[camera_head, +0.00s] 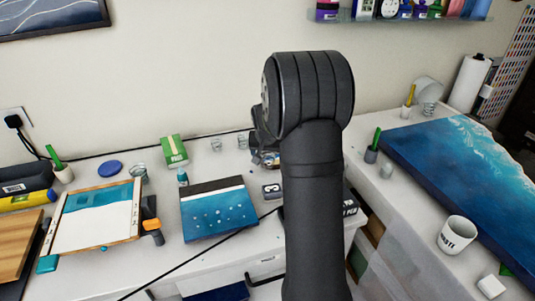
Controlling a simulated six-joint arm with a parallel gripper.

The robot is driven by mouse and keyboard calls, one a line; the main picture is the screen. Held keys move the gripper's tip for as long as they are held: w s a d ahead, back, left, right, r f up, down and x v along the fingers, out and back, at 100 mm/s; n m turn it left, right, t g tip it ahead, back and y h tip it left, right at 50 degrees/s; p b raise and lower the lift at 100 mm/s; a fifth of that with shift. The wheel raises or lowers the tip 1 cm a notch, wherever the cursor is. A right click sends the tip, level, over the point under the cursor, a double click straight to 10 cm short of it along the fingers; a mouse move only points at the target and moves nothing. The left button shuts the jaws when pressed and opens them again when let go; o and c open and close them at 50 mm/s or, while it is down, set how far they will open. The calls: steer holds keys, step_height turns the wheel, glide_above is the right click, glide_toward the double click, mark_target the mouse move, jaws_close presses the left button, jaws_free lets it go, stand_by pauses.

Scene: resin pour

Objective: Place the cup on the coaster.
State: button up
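A white cup with dark lettering (457,235) stands upright at the right, by the edge of a large blue-and-white resin panel; whether it rests on the panel or the table I cannot tell. A flat round blue disc (110,168), which looks like the coaster, lies on the white table at the left, with nothing on it. My dark arm rises through the middle of the view, between the two. Only a small dark part of its far end shows to the left of the arm. The fingers are hidden or too unclear to tell whether they are open.
A wood-framed screen (138,205) lies in front of the disc. A green box (172,151), a blue resin board (218,212) and small clear cups (216,145) are nearby. The large resin panel (430,150) fills the right table. A white block (490,287) is near the cup.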

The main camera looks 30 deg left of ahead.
steer(key=shift+r, duration=0.1)
steer(key=v, duration=1.2)
steer(key=x, duration=1.2)
steer(key=shift+w+r, duration=0.1)
steer(key=shift+r, duration=1.7)
